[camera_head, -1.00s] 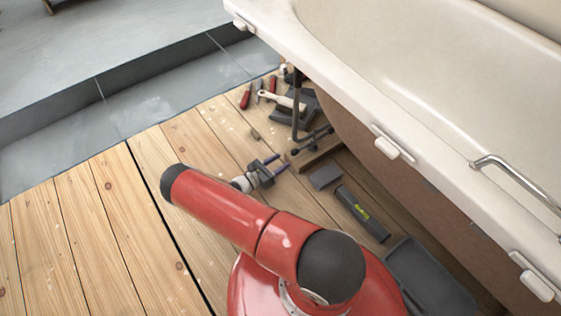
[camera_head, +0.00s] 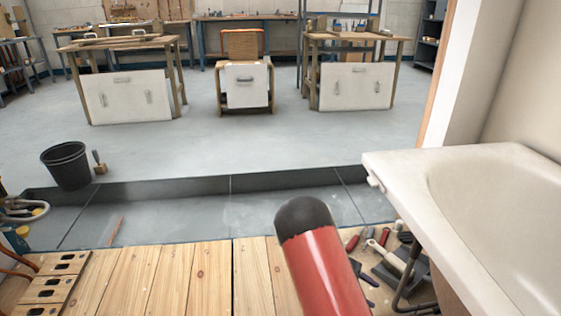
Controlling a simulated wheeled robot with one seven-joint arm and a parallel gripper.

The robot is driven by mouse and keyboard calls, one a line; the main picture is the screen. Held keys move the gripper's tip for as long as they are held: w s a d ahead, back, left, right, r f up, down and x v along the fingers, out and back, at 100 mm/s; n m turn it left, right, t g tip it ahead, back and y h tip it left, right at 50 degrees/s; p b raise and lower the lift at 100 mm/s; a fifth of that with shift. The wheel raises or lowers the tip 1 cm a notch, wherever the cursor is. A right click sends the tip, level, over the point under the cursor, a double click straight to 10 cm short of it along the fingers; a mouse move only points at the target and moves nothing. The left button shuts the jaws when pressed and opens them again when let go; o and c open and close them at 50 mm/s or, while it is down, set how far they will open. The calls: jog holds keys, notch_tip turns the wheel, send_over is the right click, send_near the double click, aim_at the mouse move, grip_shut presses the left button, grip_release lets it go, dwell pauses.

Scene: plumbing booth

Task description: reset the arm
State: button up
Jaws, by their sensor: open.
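My red arm link with its black rounded end rises from the bottom edge, right of centre, over the edge of the wooden floor. My gripper (camera_head: 368,290) shows only in part, low at the right side of the red link. Its dark, bluish fingers stand apart, open, with nothing seen between them. The rest of the gripper is hidden behind the link.
A white bathtub (camera_head: 455,205) stands close on the right, with hand tools (camera_head: 385,255) on the boards beside it. A slotted wooden block (camera_head: 52,285) lies at left. A black bucket (camera_head: 66,165) stands beyond the step. Workbenches (camera_head: 130,90) stand farther back.

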jog(key=s+a+r+m+t+y+p, duration=0.1)
jog(key=s+a+r+m+y, duration=0.15)
jog(key=r, duration=0.55)
jog(key=s+a+r+m+t+y+p, duration=0.1)
jog(key=s+r+m+y, duration=0.2)
jog(key=r, duration=0.6)
jog(key=s+a+r+m+t+y+p, duration=0.1)
jog(key=s+a+r+m+y, duration=0.2)
jog(key=r, duration=0.5)
jog(key=s+a+r+m+t+y+p, duration=0.2)
jog(key=s+r+t, duration=0.3)
jog(key=s+r, duration=0.8)
jog(key=shift+s+a+m+t+y+p, duration=0.4)
jog(key=shift+s+a+y+p, duration=0.2)
jog(key=shift+s+a, duration=0.25)
jog(key=shift+r, duration=0.1)
jog(key=shift+c, duration=0.4)
